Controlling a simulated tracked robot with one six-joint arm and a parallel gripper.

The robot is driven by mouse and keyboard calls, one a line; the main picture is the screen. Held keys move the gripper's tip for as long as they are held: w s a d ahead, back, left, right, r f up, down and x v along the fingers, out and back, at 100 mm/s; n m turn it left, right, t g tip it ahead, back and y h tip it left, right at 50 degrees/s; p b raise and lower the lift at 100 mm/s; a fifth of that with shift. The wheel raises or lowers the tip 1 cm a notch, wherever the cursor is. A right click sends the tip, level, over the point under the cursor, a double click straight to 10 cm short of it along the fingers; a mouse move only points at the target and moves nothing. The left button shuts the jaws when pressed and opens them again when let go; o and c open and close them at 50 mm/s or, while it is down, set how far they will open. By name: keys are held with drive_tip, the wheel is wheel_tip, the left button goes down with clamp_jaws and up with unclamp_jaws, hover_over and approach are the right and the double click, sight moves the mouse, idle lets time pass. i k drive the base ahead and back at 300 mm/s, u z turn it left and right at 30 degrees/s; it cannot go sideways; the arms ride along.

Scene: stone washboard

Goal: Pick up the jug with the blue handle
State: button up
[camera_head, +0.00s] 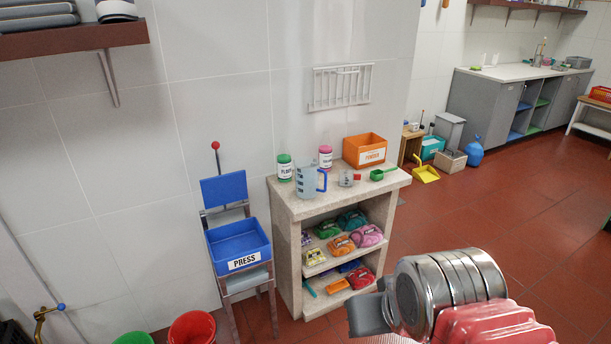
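The jug (306,181) is clear with a blue handle on its right side. It stands upright on the stone top of a small shelf unit (293,204), near the front left edge. My gripper (366,314) is at the bottom of the view, low and to the right of the jug and well apart from it. A dark grey part and a silver and red arm section show. Whether the fingers are open or shut is not visible.
Around the jug are a green-lidded jar (284,169), a pink-lidded jar (325,158), a small cup (346,178), a green scoop (383,174) and an orange box (364,150). A blue press tray (239,245) stands left. Red floor is open to the right.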

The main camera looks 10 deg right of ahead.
sight(312, 180)
drive_tip(key=i, duration=1.15)
drive_tip(key=z, duration=1.7)
drive_tip(key=i, duration=1.8)
